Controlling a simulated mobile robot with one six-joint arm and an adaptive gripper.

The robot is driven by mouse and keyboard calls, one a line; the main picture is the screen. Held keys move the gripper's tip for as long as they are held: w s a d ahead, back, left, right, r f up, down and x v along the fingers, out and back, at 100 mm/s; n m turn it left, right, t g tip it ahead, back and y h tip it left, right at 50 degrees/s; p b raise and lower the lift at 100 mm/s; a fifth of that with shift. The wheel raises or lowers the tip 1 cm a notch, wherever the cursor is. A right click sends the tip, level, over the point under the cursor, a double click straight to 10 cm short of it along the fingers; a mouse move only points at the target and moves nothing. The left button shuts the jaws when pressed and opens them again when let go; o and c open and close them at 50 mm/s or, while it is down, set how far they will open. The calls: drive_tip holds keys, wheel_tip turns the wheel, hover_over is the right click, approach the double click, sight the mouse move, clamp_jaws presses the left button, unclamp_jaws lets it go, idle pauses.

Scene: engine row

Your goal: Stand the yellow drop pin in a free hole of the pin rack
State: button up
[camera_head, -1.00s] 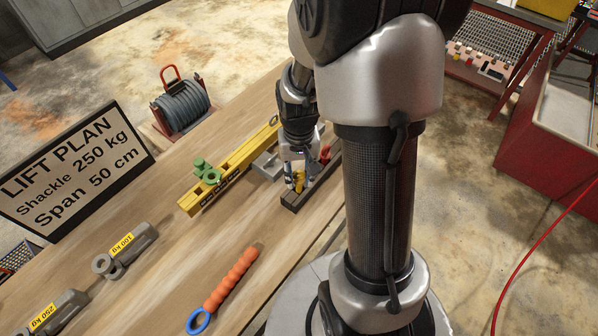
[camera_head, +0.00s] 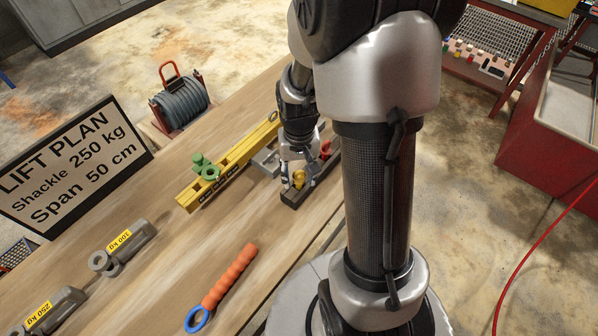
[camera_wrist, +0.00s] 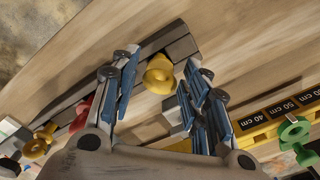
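The yellow drop pin (camera_head: 299,177) stands at the near end of the dark pin rack (camera_head: 290,197). In the wrist view the yellow pin (camera_wrist: 159,72) shows from above on the rack (camera_wrist: 181,46), with its lower part hidden, so I cannot see how deep it sits. My gripper (camera_head: 298,184) is over the rack. In the wrist view my gripper (camera_wrist: 160,80) is open, with blue-padded fingers on either side of the pin and visible gaps to it. A red pin (camera_head: 325,149) is farther along the rack.
A yellow beam (camera_head: 225,170) with a green shackle (camera_head: 206,169) lies left of the rack. An orange-handled tool (camera_head: 230,277), grey weights (camera_head: 124,247) and the lift plan sign (camera_head: 72,168) are on the table. Bare wood lies between the rack and the orange tool.

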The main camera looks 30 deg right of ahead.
drive_tip(key=shift+o, duration=0.6)
drive_tip(key=shift+w+r, duration=0.1)
drive_tip(key=shift+r, duration=0.35)
wheel_tip(320, 180, up, 11)
